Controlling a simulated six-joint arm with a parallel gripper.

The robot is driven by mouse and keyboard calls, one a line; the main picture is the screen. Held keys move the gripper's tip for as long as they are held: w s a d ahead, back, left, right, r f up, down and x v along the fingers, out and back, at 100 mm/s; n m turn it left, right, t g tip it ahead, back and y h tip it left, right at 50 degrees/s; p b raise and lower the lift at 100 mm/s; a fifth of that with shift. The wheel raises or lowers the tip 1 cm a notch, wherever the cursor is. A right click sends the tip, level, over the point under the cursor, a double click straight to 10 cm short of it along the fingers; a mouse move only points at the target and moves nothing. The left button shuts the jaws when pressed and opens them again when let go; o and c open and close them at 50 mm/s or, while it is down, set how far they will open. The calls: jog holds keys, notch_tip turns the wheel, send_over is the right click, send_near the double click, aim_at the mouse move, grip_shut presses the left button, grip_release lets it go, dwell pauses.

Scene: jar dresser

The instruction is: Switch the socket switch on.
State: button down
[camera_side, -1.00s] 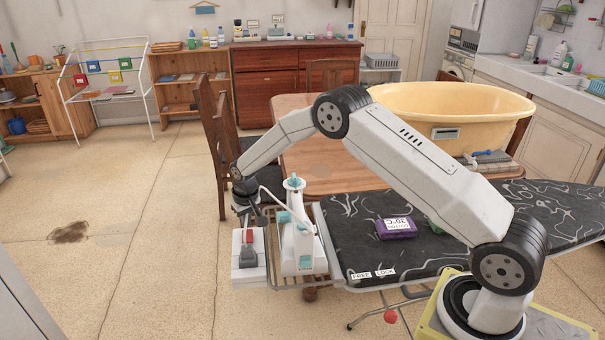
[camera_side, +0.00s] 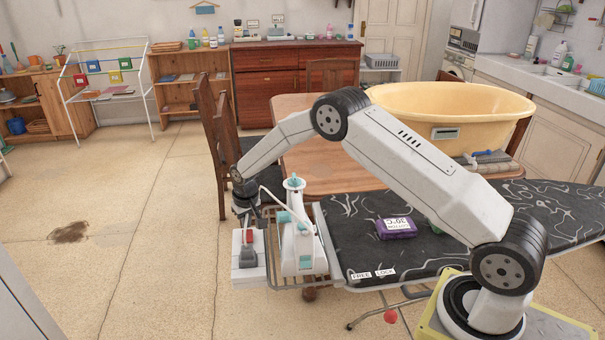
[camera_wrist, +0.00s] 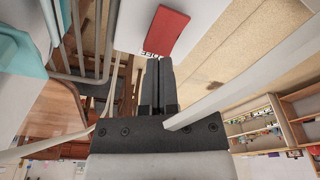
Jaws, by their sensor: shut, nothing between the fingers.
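The white socket box (camera_side: 248,272) sits at the left end of the ironing board, with a grey plug (camera_side: 249,256) in its front part. The red socket switch (camera_side: 249,237) is on its top, behind the plug. In the wrist view the red switch (camera_wrist: 166,32) lies just beyond the fingertips, with a small printed label at its near edge. My gripper (camera_wrist: 158,62) is shut and empty, its tips near that label; I cannot tell whether they touch the box. In the side view my gripper (camera_side: 248,214) is just behind the switch. Whether the switch is on is unclear.
A white and teal iron (camera_side: 300,245) stands upright on the wire rest (camera_side: 288,284) right beside the socket box. A white cord (camera_side: 270,193) loops close to my gripper. A wooden chair (camera_side: 212,140) stands behind. Open floor lies to the left.

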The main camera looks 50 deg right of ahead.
aim_at(248, 233)
jog(key=shift+f, duration=1.05)
dwell(0.9)
jog(key=shift+s+r, duration=0.1)
jog(key=shift+r, duration=3.5)
